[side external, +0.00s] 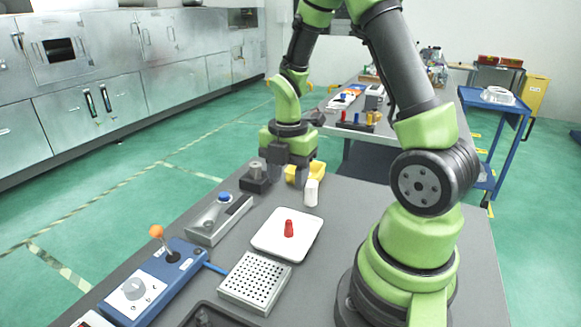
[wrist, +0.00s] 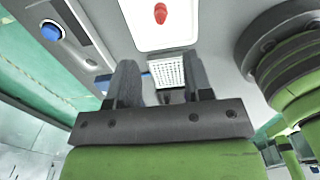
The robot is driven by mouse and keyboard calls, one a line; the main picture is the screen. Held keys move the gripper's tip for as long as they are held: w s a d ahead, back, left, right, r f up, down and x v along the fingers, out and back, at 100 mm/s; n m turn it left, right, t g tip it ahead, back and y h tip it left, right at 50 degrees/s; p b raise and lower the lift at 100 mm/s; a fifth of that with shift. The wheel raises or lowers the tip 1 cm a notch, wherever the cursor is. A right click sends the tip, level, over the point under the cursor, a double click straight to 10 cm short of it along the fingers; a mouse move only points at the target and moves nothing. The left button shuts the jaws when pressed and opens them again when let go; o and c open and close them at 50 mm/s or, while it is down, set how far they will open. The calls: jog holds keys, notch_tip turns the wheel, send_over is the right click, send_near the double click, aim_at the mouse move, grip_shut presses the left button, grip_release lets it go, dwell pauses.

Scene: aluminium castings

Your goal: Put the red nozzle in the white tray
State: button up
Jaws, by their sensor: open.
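The red nozzle (side external: 289,228) stands upright on the white tray (side external: 266,238), near its middle. In the wrist view the red nozzle (wrist: 160,13) and the white tray (wrist: 187,38) show at the top, beyond the fingertips. My gripper (side external: 289,178) is behind the tray in the side view, apart from the nozzle, with its fingers pointing down. In the wrist view my gripper (wrist: 160,82) has its two fingers spread with nothing between them.
A perforated metal block (side external: 254,283), a blue-button box (side external: 220,217) and a blue joystick box (side external: 150,283) lie nearer.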

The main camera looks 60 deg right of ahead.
jog(key=s+a+r+m+t+y, duration=0.1)
jog(key=s+a+r+m+t, duration=0.2)
jog(key=a+r+m, duration=0.3)
jog(key=s+a+r+m+t+y, duration=0.1)
jog(key=s+a+r+m+t, duration=0.3)
jog(key=a+r+m, duration=0.3)
notch_tip(320, 180, up, 5)
jog(key=s+m, duration=0.1)
jog(key=m, duration=0.7)
jog(key=shift+s+a+m, duration=0.15)
jog(key=shift+s+m, duration=0.2)
jog(key=shift+m, duration=0.05)
